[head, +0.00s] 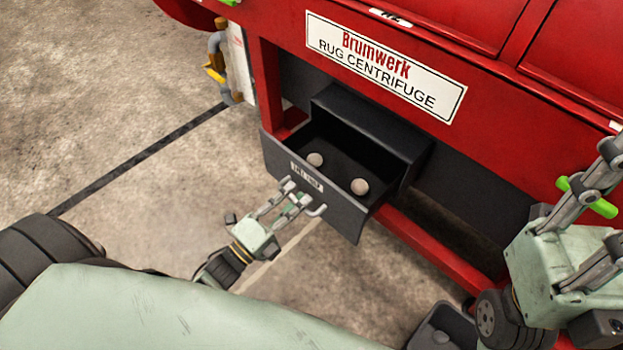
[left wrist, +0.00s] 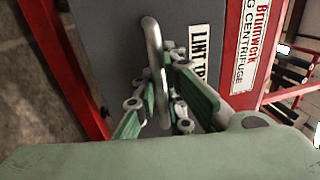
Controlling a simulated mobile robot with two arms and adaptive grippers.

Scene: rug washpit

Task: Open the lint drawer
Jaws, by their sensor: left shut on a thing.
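The dark grey lint drawer (head: 340,208) juts out from the front of the red rug centrifuge (head: 480,110), its inside in view. Two pale round lumps (head: 360,186) lie in it. Its front bears a white label (left wrist: 199,55) starting "LINT TR". A metal bar handle (left wrist: 153,50) is on the drawer front. My left gripper (head: 298,203) is shut on this handle; in the left wrist view its green fingers (left wrist: 168,103) are on both sides of the bar. My right gripper (head: 606,215) is at the right edge, fingers spread, tips partly cut off, away from the drawer.
A pipe with a yellow valve (head: 215,72) stands at the machine's left. A red lower frame rail (head: 430,250) runs right of the drawer. A small dark tray (head: 447,322) is at the bottom. The concrete floor (head: 150,190) left of the drawer is clear.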

